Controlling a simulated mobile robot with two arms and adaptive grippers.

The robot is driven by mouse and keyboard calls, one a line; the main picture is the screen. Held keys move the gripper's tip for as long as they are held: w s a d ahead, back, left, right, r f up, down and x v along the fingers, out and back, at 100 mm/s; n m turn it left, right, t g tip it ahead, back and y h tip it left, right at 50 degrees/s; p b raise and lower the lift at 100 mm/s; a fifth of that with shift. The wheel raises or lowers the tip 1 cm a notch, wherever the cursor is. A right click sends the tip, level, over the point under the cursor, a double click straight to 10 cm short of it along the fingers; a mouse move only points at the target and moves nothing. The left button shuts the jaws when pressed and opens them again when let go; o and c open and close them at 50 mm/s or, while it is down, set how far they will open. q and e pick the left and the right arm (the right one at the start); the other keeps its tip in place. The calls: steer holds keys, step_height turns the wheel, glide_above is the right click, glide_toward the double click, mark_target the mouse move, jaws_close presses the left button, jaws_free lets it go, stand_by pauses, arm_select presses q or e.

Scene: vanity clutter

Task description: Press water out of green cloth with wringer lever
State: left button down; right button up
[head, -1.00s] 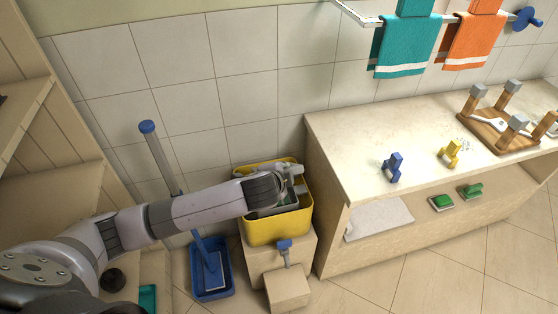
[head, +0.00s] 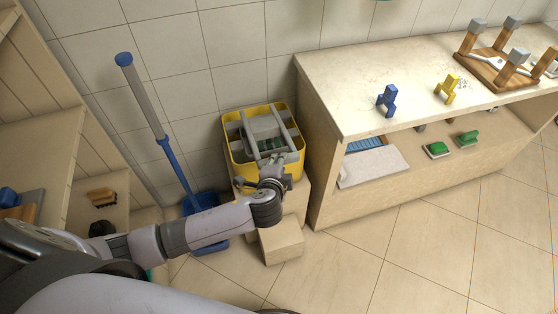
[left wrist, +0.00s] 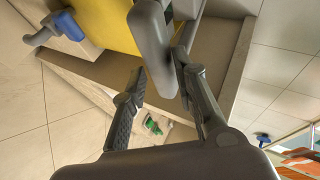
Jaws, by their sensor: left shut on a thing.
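The yellow bucket (head: 232,162) stands on a beige block below the tiled wall, with a grey wringer (head: 246,124) in its top. Green material, apparently the cloth (head: 268,143), shows dimly between the wringer bars. My left gripper (head: 270,163) is at the bucket's front rim. In the left wrist view, my left gripper (left wrist: 160,72) is closed around the end of a grey bar, apparently the wringer lever (left wrist: 153,35), beside the yellow bucket (left wrist: 105,22). My right gripper is not in view.
A counter (head: 350,85) stands right of the bucket, with a blue spray bottle-like object (head: 387,100) and a yellow one (head: 447,88) on top. Tiled floor at the lower right is clear.

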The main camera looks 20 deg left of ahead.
arm_select(q)
steer(key=shift+w+a, duration=0.15)
steer(key=c, duration=1.8)
jaws_free()
steer(key=o, duration=0.4)
steer(key=shift+w+f, duration=0.15)
steer(key=v, duration=1.2)
